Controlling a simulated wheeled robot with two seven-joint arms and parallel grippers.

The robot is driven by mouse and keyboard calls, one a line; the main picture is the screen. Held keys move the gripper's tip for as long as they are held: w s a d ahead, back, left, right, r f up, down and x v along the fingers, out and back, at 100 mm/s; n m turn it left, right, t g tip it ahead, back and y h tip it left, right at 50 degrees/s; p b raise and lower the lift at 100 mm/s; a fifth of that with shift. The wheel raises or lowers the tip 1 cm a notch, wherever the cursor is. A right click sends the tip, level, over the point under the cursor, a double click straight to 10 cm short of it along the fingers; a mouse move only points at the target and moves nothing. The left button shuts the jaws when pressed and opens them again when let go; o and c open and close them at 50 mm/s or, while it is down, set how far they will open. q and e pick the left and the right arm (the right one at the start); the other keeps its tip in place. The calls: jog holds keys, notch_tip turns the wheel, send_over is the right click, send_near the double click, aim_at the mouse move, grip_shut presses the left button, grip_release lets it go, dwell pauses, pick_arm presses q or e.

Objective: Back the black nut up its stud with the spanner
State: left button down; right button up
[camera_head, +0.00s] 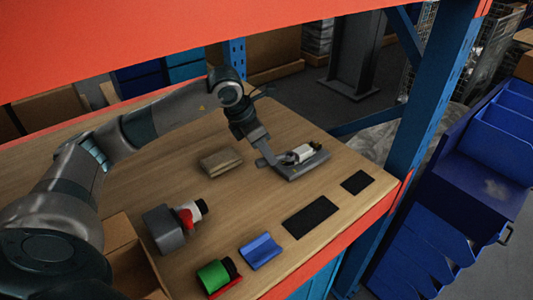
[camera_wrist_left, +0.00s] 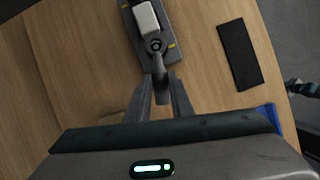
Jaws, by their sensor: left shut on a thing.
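My left gripper (camera_head: 266,156) is shut on a grey spanner, whose shank (camera_wrist_left: 160,84) sticks out between the fingertips in the left wrist view. My left gripper (camera_wrist_left: 162,92) points at a grey base plate (camera_head: 302,171). The spanner's head lies at the small black nut (camera_wrist_left: 155,44) on its stud, near one end of a white block (camera_wrist_left: 146,20). The head appears to be around the nut, but how fully it is seated I cannot tell. The white block (camera_head: 303,152) also shows on the plate in the head view. My right gripper is not in view.
A wooden block (camera_head: 220,162) lies left of the plate. Dark mats (camera_head: 310,217) lie in front. A blue upright (camera_head: 430,100) borders the right.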

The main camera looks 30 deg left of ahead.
pick_arm(q)
jog(key=shift+r, duration=0.35)
dwell(0.3)
jog(key=shift+r+p, duration=0.35)
jog(key=shift+r, duration=0.4)
